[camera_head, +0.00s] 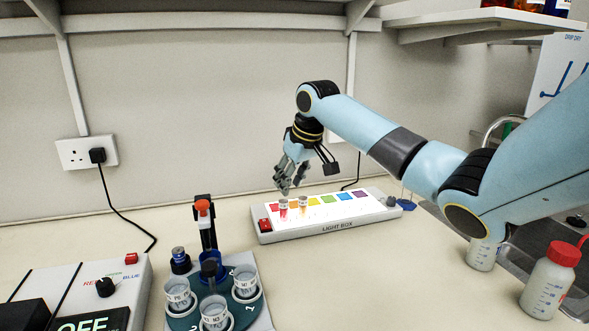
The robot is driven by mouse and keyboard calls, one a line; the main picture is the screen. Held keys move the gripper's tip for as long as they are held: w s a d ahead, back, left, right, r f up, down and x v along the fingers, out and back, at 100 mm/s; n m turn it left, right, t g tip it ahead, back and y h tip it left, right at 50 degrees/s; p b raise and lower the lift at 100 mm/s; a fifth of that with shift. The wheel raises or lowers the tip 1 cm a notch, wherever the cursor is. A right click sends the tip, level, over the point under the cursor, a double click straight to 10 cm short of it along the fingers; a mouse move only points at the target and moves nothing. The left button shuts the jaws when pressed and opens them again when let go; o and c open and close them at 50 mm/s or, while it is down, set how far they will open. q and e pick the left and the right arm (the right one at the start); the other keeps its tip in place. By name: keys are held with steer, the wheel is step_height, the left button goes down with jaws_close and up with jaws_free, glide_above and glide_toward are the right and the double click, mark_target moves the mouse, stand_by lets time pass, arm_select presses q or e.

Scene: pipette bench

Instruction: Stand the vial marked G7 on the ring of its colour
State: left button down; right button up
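Two small vials stand on the white light box: one with a reddish content (283,210) near the red patch, one with an orange-brown content (303,204) beside it. Their markings are too small to read. My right gripper (288,191) points down just above the reddish vial. Its fingers look apart and nothing shows between them. Several white-topped vials sit in a teal round holder (193,322) at the front; their labels are hard to read and I cannot make out G7. No rings can be told on the light box (330,226). My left gripper is out of view.
A post with an orange-red top (203,208) stands behind the holder. A control box with a dial (105,287) is at the left. Bottles, one red-capped (551,280), stand at the right by a sink. Bench is clear between holder and bottles.

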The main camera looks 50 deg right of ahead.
steer(key=v, duration=0.4)
steer(key=shift+a+r, duration=0.1)
stand_by(0.5)
